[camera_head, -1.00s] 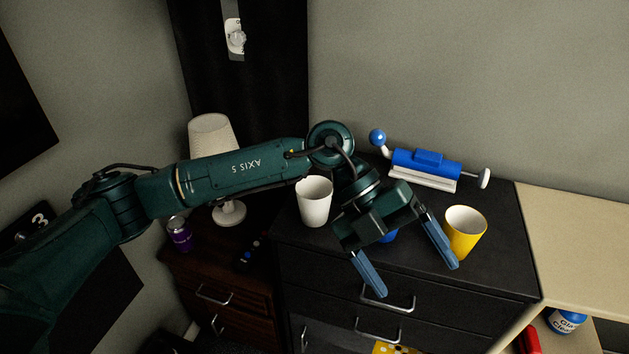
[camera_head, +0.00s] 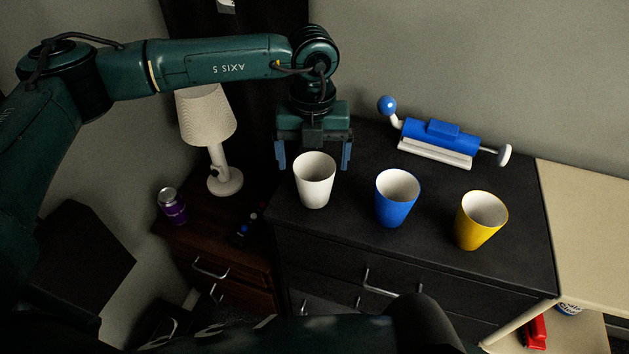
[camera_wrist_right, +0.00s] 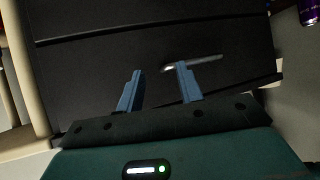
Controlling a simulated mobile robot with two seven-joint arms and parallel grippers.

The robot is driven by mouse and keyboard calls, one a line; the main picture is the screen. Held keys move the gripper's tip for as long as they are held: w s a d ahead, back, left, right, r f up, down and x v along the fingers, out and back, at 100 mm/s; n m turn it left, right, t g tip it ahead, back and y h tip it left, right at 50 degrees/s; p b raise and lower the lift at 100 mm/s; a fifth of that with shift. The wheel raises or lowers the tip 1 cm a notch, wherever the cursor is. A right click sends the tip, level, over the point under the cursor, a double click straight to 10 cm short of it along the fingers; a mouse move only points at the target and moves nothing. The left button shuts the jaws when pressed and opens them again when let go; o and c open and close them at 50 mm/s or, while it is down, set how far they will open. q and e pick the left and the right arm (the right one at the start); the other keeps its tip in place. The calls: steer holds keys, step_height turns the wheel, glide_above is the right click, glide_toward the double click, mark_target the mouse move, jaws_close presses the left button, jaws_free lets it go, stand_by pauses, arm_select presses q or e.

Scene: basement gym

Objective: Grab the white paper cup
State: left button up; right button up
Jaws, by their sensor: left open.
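The white paper cup (camera_head: 315,183) stands upright on the black dresser in the head view, at the left of a row of cups. My left gripper (camera_head: 314,166) is open behind the cup, with its two blue fingers showing to the left and right of the cup's rim. I cannot tell whether the fingers touch the cup. My right gripper (camera_wrist_right: 160,84) shows in the right wrist view, with its blue fingers apart and nothing between them, in front of a dark drawer front with a metal handle.
A blue cup (camera_head: 397,200) and a yellow cup (camera_head: 480,222) stand right of the white cup. A blue and white device (camera_head: 438,143) lies behind them.

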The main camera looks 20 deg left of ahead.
mark_target(314, 174)
arm_select(q)
steer(key=shift+w+f+p, duration=0.15)
steer(key=shift+f+p, duration=0.2)
steer(key=shift+f, duration=1)
steer(key=shift+w+f+p, duration=0.15)
steer(key=shift+f+p, duration=0.15)
steer(key=shift+f, duration=1.05)
steer(key=shift+c, duration=0.4)
steer(key=c, duration=1)
steer(key=shift+o, duration=0.2)
steer(key=shift+r, duration=0.1)
